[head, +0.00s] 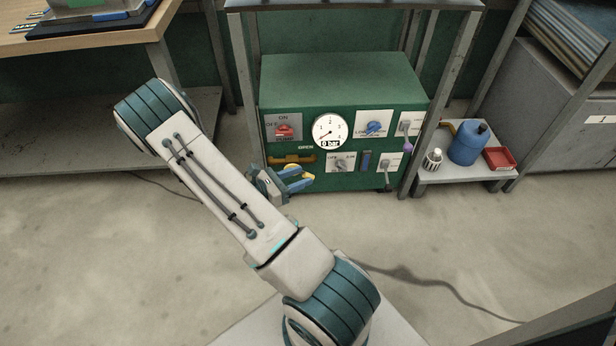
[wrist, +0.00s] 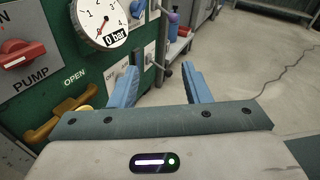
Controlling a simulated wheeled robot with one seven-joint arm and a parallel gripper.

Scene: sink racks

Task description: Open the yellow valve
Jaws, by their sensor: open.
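The yellow valve (head: 280,160) is on the front of the green machine, below the pump switch. It is an ochre bar running sideways, and a brighter yellow part shows at my gripper. In the wrist view the valve (wrist: 45,128) is at lower left, under the word OPEN, partly hidden behind my gripper's body. My gripper (head: 304,177) is open, with two blue fingers in front of the machine, just below and right of the bar. In the wrist view my gripper (wrist: 160,68) has nothing between its fingertips, and the valve lies left of them. I cannot tell whether a finger touches it.
The machine carries a red pump switch (head: 284,131), a gauge (head: 330,131) reading 0 bar, a blue knob (head: 374,128) and levers at right. A steel frame post (head: 246,100) stands at its left. A side shelf holds a blue canister (head: 468,144) and a red tray (head: 500,159). Floor in front is clear.

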